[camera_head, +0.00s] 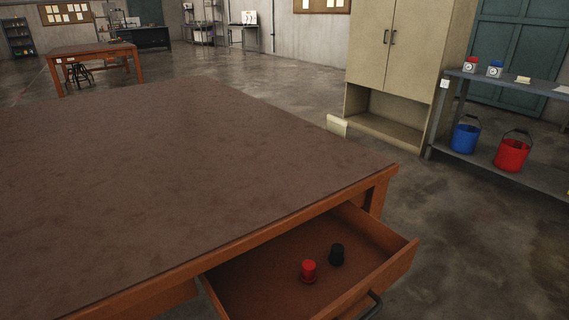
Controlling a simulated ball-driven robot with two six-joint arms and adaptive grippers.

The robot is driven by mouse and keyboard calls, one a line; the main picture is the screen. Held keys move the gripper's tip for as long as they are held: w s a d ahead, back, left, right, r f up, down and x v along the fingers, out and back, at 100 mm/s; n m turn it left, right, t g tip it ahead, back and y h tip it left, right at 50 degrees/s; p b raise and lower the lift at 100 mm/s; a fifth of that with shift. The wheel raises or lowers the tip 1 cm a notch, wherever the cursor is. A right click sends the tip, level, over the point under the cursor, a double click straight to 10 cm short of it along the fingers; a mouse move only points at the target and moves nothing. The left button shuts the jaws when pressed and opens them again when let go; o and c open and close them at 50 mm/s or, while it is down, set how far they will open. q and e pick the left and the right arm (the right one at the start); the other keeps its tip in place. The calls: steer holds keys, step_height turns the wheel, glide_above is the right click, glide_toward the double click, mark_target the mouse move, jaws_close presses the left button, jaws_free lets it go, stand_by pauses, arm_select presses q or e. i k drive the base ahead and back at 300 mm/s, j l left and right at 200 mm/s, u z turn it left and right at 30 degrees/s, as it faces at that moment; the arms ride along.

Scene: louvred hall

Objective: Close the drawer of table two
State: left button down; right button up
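A large table (180,170) with a brown top and orange-brown wooden frame fills the left and middle of the head view. Its drawer (395,262) is pulled open at the table's near right side. Inside the drawer lie a red object (308,271) and a black object (336,255), both small and knob-like. A dark handle (372,305) is on the drawer's front, partly cut off by the picture's lower edge. I cannot read a number on the table. Neither of my grippers is in view.
A tall beige cabinet (400,60) stands behind the table. At right a grey shelf bench (520,90) holds small items, with a blue bucket (465,138) and a red bucket (512,152) below. Another wooden table (95,50) is far left. Floor right of the drawer is clear.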

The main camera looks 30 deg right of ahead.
mark_target(263, 282)
steer(key=i+z, duration=0.1)
steer(key=z, duration=0.35)
steer(key=i+j+z, duration=0.1)
steer(key=z, duration=0.4)
steer(key=j+z, duration=0.1)
steer(key=z, duration=0.35)
steer(key=i+j+z, duration=0.1)
steer(key=z, duration=0.35)
steer(key=j, duration=0.25)
steer(key=k+j+u, duration=0.15)
steer(key=j, duration=0.1)
